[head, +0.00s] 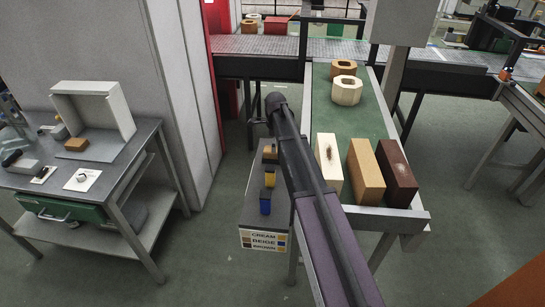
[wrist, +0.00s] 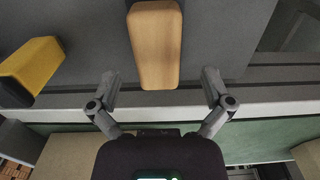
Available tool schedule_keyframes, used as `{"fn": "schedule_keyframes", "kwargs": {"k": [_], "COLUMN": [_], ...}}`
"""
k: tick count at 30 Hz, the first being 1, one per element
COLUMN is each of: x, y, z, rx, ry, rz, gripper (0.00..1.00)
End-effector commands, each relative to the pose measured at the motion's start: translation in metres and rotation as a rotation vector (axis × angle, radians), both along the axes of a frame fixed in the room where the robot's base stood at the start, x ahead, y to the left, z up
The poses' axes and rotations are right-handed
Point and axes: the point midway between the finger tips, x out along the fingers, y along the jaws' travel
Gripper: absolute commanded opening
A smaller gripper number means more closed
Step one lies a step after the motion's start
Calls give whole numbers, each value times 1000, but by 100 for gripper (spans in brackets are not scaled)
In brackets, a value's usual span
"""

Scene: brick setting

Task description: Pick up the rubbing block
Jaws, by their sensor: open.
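The small tan block (wrist: 155,45), the likely rubbing block, sits on a grey surface in the wrist view. My gripper (wrist: 160,84) is open, with one finger to each side of the block's near end and nothing between the fingers. A yellow block (wrist: 34,68) lies to its left. In the head view, a tan block (head: 270,152), a yellow block (head: 271,177) and a blue block (head: 265,206) stand in a row on a grey ledge (head: 247,208). My arm crosses beside them and hides my gripper there.
A sign (head: 264,240) reads cream, beige, brown. Cream (head: 328,166), beige (head: 365,170) and brown (head: 396,172) bricks stand on the green-topped table (head: 358,122) right of my arm. A steel bench (head: 120,165) stands left; the floor between is partly clear.

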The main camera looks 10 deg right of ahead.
Motion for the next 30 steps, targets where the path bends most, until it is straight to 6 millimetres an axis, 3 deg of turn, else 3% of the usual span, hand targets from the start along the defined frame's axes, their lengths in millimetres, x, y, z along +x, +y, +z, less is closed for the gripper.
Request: {"fn": "schedule_keyframes", "kwargs": {"k": [15,30], "x": [0,0], "y": [1,1], "z": [-41,-45], "rx": [0,0], "ry": [0,0], "rz": [0,0], "gripper": [100,100]}}
